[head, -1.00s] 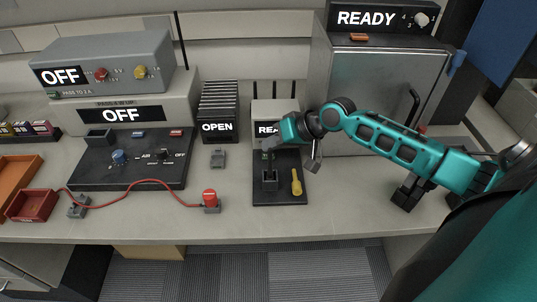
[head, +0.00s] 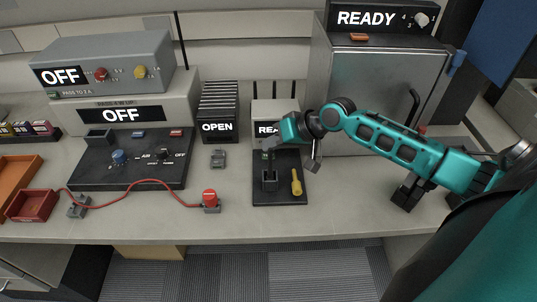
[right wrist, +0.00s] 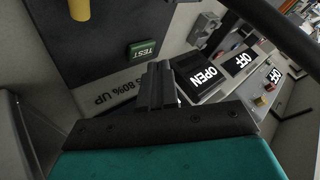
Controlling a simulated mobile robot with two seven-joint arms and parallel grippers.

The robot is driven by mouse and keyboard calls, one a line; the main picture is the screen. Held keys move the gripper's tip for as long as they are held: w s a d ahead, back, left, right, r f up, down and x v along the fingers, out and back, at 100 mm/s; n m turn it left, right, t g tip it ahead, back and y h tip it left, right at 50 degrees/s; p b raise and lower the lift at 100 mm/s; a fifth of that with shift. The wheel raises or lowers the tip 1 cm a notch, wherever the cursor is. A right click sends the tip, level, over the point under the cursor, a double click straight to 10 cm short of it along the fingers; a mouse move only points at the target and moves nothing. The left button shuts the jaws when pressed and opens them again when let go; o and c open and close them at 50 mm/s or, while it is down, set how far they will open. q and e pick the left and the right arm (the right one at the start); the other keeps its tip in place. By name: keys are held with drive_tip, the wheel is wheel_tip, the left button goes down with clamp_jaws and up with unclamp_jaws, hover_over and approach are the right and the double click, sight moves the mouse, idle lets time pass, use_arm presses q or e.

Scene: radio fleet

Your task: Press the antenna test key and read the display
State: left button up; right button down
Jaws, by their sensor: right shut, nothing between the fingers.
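The green test key (right wrist: 142,49), marked TEST, sits on the dark base plate (right wrist: 90,30) in the right wrist view. In the head view the key (head: 265,155) is a small green spot beside my right gripper (head: 270,147). The gripper is shut and empty, its fingertips (right wrist: 157,80) close to the key; I cannot tell contact, though in the wrist view a gap shows between them. My left gripper is not in view.
A display reading OPEN (head: 217,127) stands to the left, and a metal cabinet (head: 370,85) to the right.

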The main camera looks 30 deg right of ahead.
drive_tip(key=shift+f, duration=0.1)
drive_tip(key=shift+f, duration=0.35)
drive_tip(key=shift+f, duration=0.4)
idle(0.8)
drive_tip(key=shift+r+p, duration=0.85)
drive_tip(key=shift+p, duration=0.15)
